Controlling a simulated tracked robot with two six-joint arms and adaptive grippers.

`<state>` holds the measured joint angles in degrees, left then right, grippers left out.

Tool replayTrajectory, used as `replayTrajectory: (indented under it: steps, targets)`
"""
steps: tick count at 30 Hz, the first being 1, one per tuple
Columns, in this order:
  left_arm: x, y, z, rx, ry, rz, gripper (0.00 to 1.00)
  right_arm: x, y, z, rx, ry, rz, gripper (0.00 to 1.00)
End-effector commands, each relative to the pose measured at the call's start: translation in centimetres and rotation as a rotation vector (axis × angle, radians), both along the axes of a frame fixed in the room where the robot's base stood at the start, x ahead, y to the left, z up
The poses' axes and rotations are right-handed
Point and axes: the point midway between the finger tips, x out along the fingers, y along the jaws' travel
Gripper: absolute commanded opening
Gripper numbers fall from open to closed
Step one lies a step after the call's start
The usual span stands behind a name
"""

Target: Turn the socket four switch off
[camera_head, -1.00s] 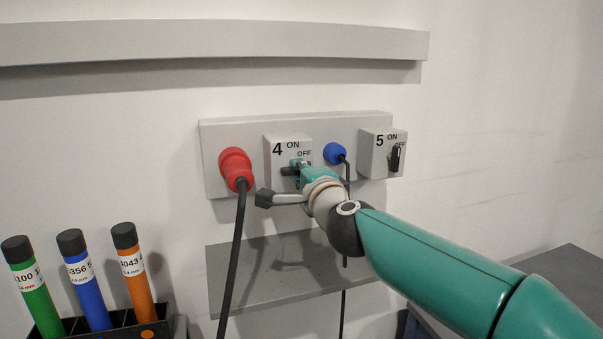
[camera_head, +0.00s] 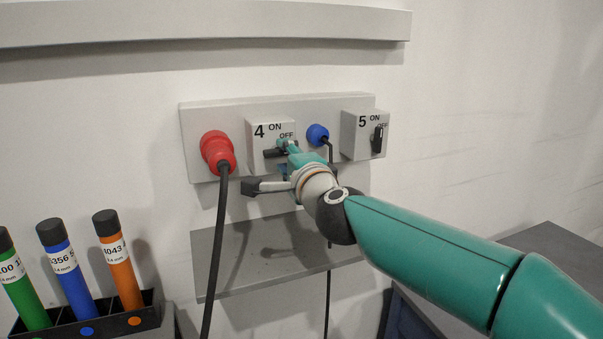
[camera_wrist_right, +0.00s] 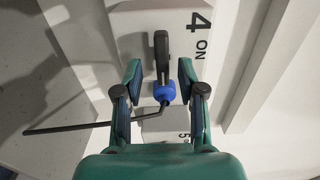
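The socket four box (camera_head: 259,148) is on the wall panel, marked 4, ON and OFF. Its black switch handle (camera_head: 272,153) lies horizontal; in the right wrist view the handle (camera_wrist_right: 161,55) stands lengthwise in line with the gap between my fingers. My right gripper (camera_head: 268,166) is open in front of the box, one finger above the handle and one below it. In the wrist view its fingers (camera_wrist_right: 160,77) are apart, one on each side of the handle's line, with a gap on both sides. My left gripper is not in view.
A red plug (camera_head: 217,150) with a black cable sits left of the box, and a blue plug (camera_head: 318,134) to the right. The socket five box (camera_head: 356,146) has a vertical handle (camera_head: 378,140). A grey shelf (camera_head: 235,280) is below. Labelled tubes (camera_head: 64,263) stand lower left.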

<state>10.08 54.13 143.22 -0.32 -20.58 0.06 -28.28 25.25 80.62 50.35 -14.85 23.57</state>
Motion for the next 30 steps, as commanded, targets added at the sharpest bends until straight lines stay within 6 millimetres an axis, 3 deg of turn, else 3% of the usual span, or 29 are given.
replayTrajectory:
  steps: [9, 15, 21, 30]
  targets:
    - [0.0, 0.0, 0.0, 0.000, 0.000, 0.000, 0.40, -5.7, -1.8, 0.0, 0.001, -0.001, 0.002, 0.40]
    - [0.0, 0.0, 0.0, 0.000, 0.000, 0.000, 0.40, -8.5, -2.7, -0.1, 0.001, 0.000, 0.001, 0.40]
    - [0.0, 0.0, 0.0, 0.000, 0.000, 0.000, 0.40, -9.5, -3.0, -0.2, 0.001, 0.001, 0.001, 0.40]
    - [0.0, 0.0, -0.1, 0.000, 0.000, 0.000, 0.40, -9.4, -3.1, -0.4, -0.006, 0.002, 0.000, 0.40]
